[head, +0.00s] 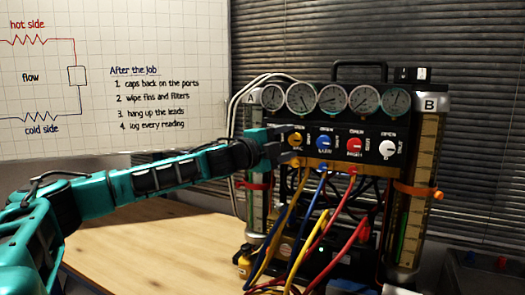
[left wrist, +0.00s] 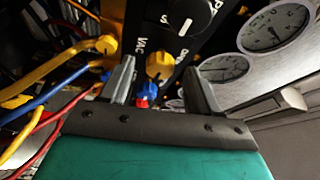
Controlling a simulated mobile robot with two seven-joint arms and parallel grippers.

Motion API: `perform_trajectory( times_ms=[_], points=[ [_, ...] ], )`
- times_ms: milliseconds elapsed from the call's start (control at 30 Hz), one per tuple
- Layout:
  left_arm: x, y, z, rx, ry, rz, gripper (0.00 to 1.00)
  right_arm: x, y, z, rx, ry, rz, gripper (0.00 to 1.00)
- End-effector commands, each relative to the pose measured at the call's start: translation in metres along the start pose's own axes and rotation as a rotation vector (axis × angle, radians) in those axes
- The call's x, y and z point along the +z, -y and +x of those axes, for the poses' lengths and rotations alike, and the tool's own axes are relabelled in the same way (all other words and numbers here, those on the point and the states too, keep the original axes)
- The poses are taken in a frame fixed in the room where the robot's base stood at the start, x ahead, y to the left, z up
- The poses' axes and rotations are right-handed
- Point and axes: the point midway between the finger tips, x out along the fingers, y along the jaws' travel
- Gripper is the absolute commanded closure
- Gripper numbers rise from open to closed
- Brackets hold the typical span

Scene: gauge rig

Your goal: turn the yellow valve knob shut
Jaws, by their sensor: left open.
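In the left wrist view my left gripper (left wrist: 159,72) has a finger on either side of the knob, with a gap showing. I cannot tell whether either finger touches it. My right gripper is not in view.
Blue (head: 324,142), red (head: 354,145) and white (head: 387,147) knobs sit to the right. Several round gauges (head: 332,99) stand above. Yellow, blue and red hoses (head: 318,195) hang below the panel. The wooden table (head: 150,245) is bare at the left.

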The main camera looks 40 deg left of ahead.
Motion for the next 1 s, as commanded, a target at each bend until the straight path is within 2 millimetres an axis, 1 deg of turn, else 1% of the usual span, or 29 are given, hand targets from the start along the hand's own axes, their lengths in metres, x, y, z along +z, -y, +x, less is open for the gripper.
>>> perform_trajectory(
  times_ms=[33,100,300,500,700,1000],
  points=[
    [0.002,-0.003,-0.011,0.001,0.002,0.001,0.39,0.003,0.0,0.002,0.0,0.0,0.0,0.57],
    [0.002,-0.003,-0.026,0.002,0.002,0.002,0.39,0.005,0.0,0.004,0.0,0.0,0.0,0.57],
    [0.002,-0.004,-0.066,0.001,0.003,0.003,0.39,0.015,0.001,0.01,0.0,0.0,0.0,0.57],
    [0.001,-0.003,-0.092,0.001,0.002,0.002,0.39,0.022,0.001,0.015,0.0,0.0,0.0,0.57],
    [0.0,-0.001,-0.103,0.0,-0.001,0.001,0.39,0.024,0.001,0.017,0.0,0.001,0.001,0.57],
    [0.0,0.0,-0.104,0.0,0.0,0.0,0.39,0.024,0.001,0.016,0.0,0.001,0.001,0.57]
  ],
)
